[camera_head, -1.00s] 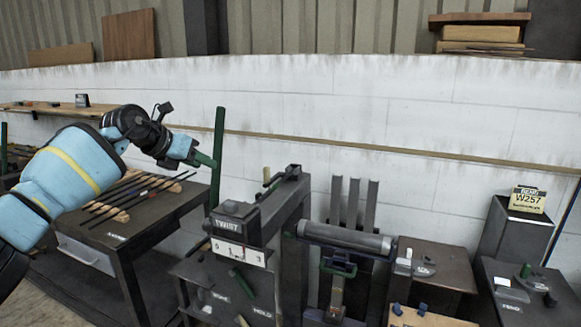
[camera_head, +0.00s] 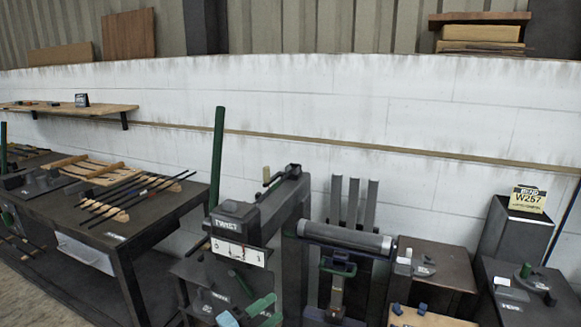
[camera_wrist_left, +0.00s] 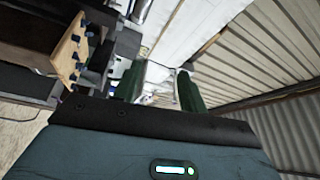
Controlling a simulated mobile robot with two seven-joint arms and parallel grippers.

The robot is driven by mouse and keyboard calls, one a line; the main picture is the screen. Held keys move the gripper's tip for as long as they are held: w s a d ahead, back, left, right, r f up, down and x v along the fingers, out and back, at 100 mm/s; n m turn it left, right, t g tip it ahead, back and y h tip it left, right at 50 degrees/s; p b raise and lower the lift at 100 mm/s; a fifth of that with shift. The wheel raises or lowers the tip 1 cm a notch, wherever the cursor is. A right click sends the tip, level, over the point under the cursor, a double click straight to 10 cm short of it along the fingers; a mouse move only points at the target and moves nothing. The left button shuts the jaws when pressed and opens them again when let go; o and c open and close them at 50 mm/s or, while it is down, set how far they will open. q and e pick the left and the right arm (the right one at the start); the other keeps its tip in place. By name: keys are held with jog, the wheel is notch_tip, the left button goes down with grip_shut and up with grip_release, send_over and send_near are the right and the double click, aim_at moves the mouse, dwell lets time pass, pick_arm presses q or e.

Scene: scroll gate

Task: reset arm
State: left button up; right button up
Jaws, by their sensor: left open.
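My left gripper (camera_head: 268,309) is at the bottom of the head view, in front of the machine marked TWIST (camera_head: 236,222). Its light blue body and green fingers show there, and the arm behind it is out of frame. In the left wrist view the two green fingers (camera_wrist_left: 160,88) stand apart with nothing between them, so it is open and empty. My right arm and gripper do not show.
A dark workbench (camera_head: 150,222) with several thin rods (camera_head: 135,190) stands at left. A wall shelf (camera_head: 60,109) is behind it. A grey roller (camera_head: 345,238) and a dark stand with a W257 sign (camera_head: 528,199) are at right.

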pick_arm(q)
jog(key=s+a+f+n+t+y, duration=0.1)
jog(key=s+a+f+n+y, duration=0.35)
jog(key=s+f+n, duration=0.35)
jog(key=s+a+f+n+t+y, duration=0.1)
jog(key=s+a+f+n+y, duration=0.35)
jog(key=s+f+n, duration=0.3)
jog(key=s+a+f+n+g+y, duration=0.1)
jog(key=s+a+f+n+g, duration=0.1)
jog(key=s, duration=0.5)
jog(key=s+a+f+n+g+y, duration=0.1)
jog(key=s+a+f+n, duration=0.1)
jog(key=s, duration=0.5)
jog(key=s+a+f+n+g+y, duration=0.1)
jog(key=s+a+f+n+g, duration=0.1)
jog(key=s+f, duration=0.3)
jog(key=shift+s+a+n+g+y, duration=0.25)
jog(key=shift+s+n+g+y, duration=0.05)
jog(key=shift+s+n, duration=0.6)
